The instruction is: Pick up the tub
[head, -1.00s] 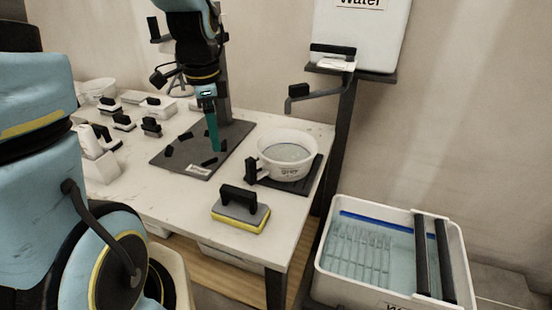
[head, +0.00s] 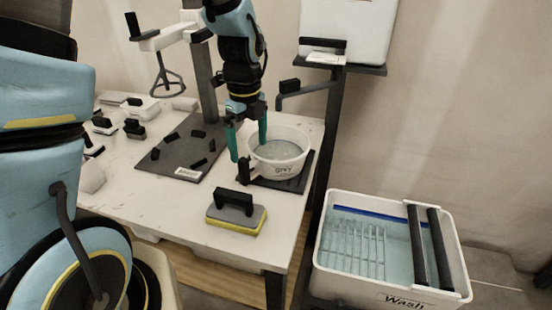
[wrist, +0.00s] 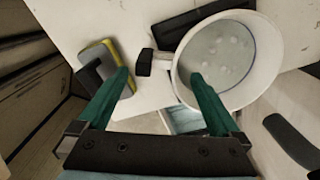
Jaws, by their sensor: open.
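The tub (head: 279,160) is a round white bowl marked "Grey", with grey contents and a black-gripped handle (head: 243,170) on its left. It stands on a dark mat at the right end of the table, and shows from above in the wrist view (wrist: 262,90). My gripper (head: 248,150) is open, with its green fingers pointing down at the tub's left side. In the wrist view, the right finger overlaps the tub's near rim and the left finger is outside it, near the sponge float. I cannot tell whether either finger touches the tub.
A yellow sponge float (head: 236,212) lies in front of the tub. A dark board (head: 160,158) with small black pieces is to the left. A Wash bin (head: 330,285) stands lower right. A tap (head: 290,88) and water tank (head: 345,30) are behind.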

